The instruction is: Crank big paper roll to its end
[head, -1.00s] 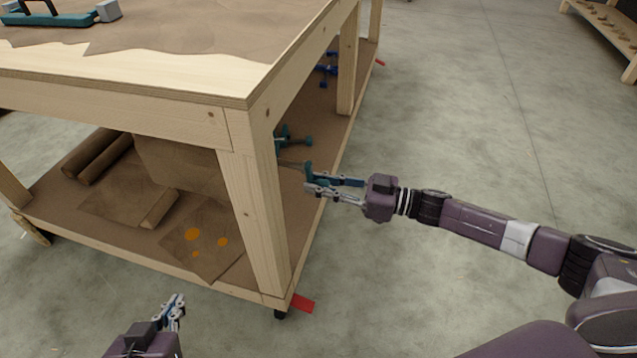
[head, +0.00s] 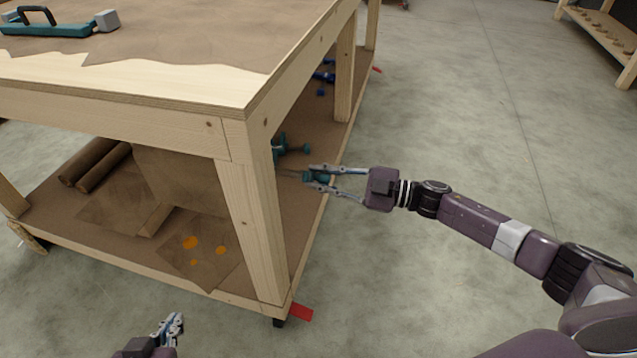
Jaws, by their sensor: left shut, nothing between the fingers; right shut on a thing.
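The big paper roll (head: 183,180) sits on the lower shelf of the wooden workbench, with brown paper hanging in a sheet. Its near end is partly hidden behind the bench leg. My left gripper (head: 173,325) is shut and empty, low in the picture in front of the bench, apart from everything.
The bench leg (head: 253,225) stands just left of the crank. Thin brown rolls (head: 95,163) and an orange-spotted sheet (head: 197,248) lie on the lower shelf. A teal tool (head: 45,27) lies on the bench top.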

